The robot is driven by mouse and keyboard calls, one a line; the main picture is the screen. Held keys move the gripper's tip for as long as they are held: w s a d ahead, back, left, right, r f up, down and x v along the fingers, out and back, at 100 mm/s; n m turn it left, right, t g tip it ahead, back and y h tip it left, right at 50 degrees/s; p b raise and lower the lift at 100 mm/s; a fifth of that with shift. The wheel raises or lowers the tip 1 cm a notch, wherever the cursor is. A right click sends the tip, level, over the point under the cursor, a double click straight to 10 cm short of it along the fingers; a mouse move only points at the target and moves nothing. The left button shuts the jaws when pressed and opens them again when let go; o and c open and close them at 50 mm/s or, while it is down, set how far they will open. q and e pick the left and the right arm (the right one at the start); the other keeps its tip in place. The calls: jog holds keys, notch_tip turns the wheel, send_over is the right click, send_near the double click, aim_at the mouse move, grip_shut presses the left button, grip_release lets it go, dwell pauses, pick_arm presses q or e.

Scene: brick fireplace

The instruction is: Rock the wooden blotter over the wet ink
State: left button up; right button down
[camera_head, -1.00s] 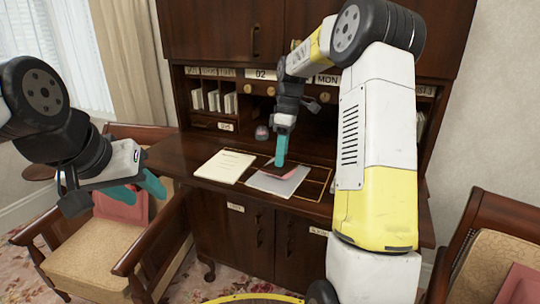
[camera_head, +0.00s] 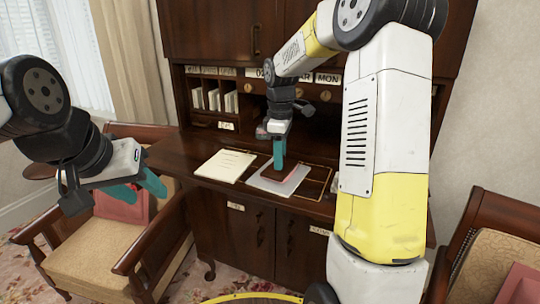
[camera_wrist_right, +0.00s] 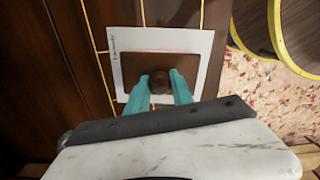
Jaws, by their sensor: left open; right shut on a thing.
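The wooden blotter (camera_wrist_right: 138,63) is a dark brown block with a round knob and a pinkish-red edge along its far side. It sits over a white sheet of paper (camera_wrist_right: 200,45) on the desk; the head view also shows the sheet (camera_head: 262,184). My right gripper (camera_wrist_right: 159,84) is shut on the knob from above, its teal fingers on either side; it also shows in the head view (camera_head: 279,164). Any ink under the blotter is hidden. My left gripper (camera_head: 150,190) is open and empty, left of the desk in front of an armchair.
A written sheet or booklet (camera_head: 224,165) lies on the desk left of the white sheet. Pigeonholes with envelopes (camera_head: 214,99) and labels stand behind. Armchairs flank the desk, one at left (camera_head: 85,244) and one at right (camera_head: 490,246). My right arm hides the desk's right side.

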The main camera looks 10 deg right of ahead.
jog(key=shift+r, duration=3.5)
